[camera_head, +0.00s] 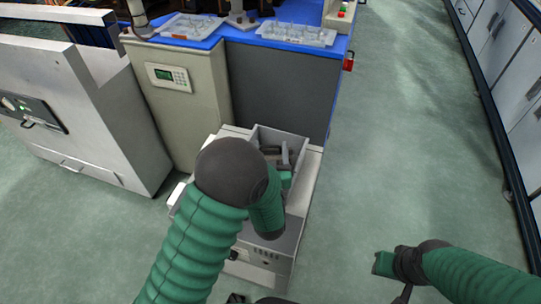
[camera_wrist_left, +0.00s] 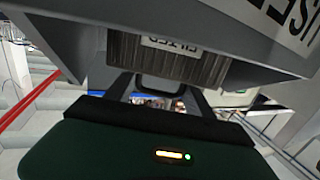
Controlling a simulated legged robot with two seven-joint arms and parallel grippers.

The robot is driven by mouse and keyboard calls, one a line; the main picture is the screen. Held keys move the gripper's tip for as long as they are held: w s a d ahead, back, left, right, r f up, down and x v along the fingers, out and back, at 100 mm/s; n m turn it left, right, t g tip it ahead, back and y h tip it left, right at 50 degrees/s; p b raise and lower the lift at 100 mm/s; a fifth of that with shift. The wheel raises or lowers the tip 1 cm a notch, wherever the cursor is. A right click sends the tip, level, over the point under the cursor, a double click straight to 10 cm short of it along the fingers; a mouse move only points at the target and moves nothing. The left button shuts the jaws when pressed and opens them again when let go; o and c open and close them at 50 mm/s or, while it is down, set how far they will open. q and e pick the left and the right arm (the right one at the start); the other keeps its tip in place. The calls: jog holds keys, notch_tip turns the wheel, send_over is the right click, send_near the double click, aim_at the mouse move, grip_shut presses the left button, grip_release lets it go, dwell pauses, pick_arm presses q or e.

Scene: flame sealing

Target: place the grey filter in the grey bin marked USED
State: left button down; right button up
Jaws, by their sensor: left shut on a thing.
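A grey open-topped bin (camera_head: 282,134) stands on a light cabinet in the middle of the head view. My left gripper (camera_head: 286,160) reaches into or just over it, partly hidden by my green-sleeved arm. In the left wrist view, the grey filter (camera_wrist_left: 178,66) has ribbed sides and a pale label. The left gripper (camera_wrist_left: 160,92) is shut on the filter at a dark handle-like part. A grey wall with large black letters, cut off, shows at the upper right. My right gripper (camera_head: 385,263) is at the lower right over the floor; its jaws are unclear.
A blue-topped bench (camera_head: 240,32) with clear trays (camera_head: 298,33) stands behind the bin. A large pale machine (camera_head: 85,110) is at the left. The green floor (camera_head: 400,130) at the right is open, up to white cabinets (camera_head: 500,50).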

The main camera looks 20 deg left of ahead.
pick_arm(q)
jog(key=shift+d+f, duration=0.1)
jog(key=shift+f, duration=0.35)
jog(key=shift+d+r, duration=0.1)
jog(key=shift+r, duration=0.05)
jog(key=c, duration=0.8)
grip_release()
jog(key=o, duration=0.4)
jog(key=shift+o, duration=0.2)
jog(key=shift+s+p, duration=0.35)
jog(key=shift+p, duration=0.05)
jog(key=p+v, duration=0.3)
jog(key=v, duration=0.8)
jog(key=shift+s, duration=0.15)
pick_arm(e)
jog(key=v, duration=0.3)
jog(key=shift+w+d+r, duration=0.1)
jog(key=shift+w+r, duration=0.15)
jog(key=shift+w, duration=0.1)
